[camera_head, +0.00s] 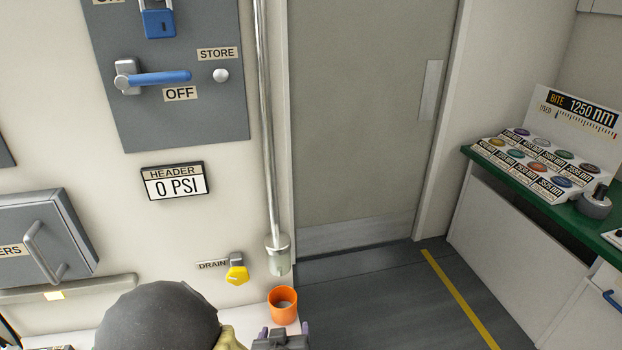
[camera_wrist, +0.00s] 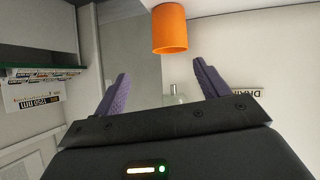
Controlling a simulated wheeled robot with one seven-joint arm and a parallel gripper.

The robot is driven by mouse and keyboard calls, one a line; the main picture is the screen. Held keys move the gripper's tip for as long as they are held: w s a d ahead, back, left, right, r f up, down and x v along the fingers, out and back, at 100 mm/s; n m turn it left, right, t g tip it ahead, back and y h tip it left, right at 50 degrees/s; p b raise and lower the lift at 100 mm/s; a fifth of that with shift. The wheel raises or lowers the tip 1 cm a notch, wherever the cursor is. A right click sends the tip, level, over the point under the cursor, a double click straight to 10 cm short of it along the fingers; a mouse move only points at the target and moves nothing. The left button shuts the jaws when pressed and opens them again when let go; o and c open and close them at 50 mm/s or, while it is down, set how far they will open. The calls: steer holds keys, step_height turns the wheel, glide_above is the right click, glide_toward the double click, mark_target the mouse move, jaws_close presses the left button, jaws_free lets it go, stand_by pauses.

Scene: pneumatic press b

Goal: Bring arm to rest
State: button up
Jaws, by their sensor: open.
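My gripper (camera_head: 284,330) is at the bottom edge of the head view, just below the orange cup, and mostly cut off by the frame. In the wrist view its two purple fingers (camera_wrist: 161,69) stand wide apart with nothing between them. My dark rounded arm link fills the bottom of the head view to the left of the gripper. The orange cup (camera_head: 283,305) stands on a white ledge under the clear end of a vertical pipe. The cup also shows at the top of the wrist view (camera_wrist: 169,29), apart from the fingers.
A yellow drain knob (camera_head: 237,274) is on the wall left of the pipe (camera_head: 265,130). A blue lever (camera_head: 158,77) lies at OFF, and the header display (camera_head: 174,181) reads 0 PSI. A green counter (camera_head: 560,212) with coloured discs stands right. Floor before the door (camera_head: 365,120) is clear.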

steer(key=s+d+r+g, duration=0.2)
steer(key=d+r+g, duration=0.1)
steer(key=d, duration=0.4)
steer(key=s+d+r+m+g+p, duration=0.1)
steer(key=s+d+r+g, duration=0.1)
steer(key=d, duration=0.5)
steer(key=s+d+r+g, duration=0.2)
steer(key=d+r+g, duration=0.2)
steer(key=d+r, duration=0.2)
steer(key=shift+s+d+r+m, duration=0.15)
steer(key=shift+s+d+m, duration=0.2)
steer(key=shift+d, duration=0.35)
